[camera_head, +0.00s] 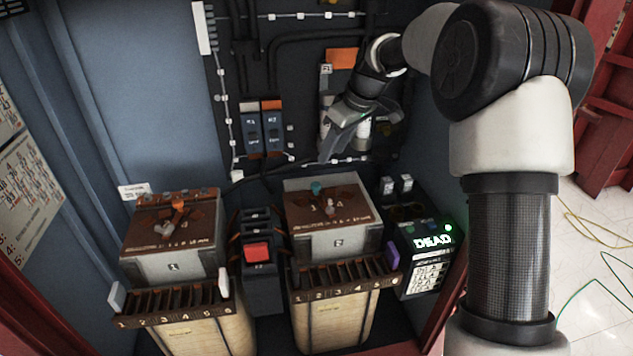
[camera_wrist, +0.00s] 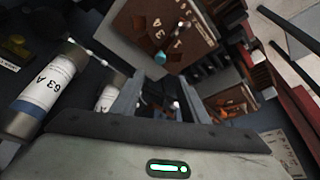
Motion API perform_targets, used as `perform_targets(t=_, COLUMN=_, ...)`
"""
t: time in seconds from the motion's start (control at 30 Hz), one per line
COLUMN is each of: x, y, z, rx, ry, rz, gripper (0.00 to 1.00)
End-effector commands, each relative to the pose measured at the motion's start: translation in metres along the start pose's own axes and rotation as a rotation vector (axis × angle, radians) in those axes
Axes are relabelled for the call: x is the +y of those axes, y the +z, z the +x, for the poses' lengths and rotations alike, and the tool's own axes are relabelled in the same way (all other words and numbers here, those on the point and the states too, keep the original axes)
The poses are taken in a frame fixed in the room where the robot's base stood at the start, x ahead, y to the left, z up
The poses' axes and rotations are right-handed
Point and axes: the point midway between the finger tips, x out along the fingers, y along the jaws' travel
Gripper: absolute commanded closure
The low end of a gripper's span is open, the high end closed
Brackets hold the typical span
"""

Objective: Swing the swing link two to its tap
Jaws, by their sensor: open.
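The right transformer (camera_head: 300,238) has a brown top with numbered taps. A link with a teal knob (camera_head: 316,188) sits on that top; I take it for swing link two. Its exact tap is too small to tell. The teal knob also shows in the wrist view (camera_wrist: 160,58), ahead of my fingers. The left transformer (camera_head: 140,258) carries a link with an orange knob (camera_head: 178,203). My gripper (camera_head: 343,132) is open and empty, above and behind the right transformer, near the back panel and apart from the teal knob. Its fingers show in the wrist view (camera_wrist: 158,98).
Cylindrical fuses marked 63 A (camera_wrist: 46,90) stand close beside my gripper on the back panel. A black unit with a red button (camera_head: 257,252) stands between the transformers. A box reading DEAD (camera_head: 432,241) stands at the right. The space above both tops is clear.

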Motion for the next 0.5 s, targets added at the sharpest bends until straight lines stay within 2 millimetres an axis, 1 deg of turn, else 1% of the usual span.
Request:
perform_targets(t=0.03, x=-0.001, y=0.001, z=0.015, rx=-0.003, ry=-0.004, rz=0.0, gripper=0.59)
perform_targets(t=0.1, x=-0.001, y=0.001, z=0.031, rx=-0.003, ry=-0.003, rz=0.0, gripper=0.59)
perform_targets(t=0.3, x=-0.001, y=0.001, z=0.074, rx=-0.003, ry=-0.002, rz=0.0, gripper=0.59)
perform_targets(t=0.5, x=-0.001, y=0.001, z=0.11, rx=-0.002, ry=-0.002, rz=0.0, gripper=0.59)
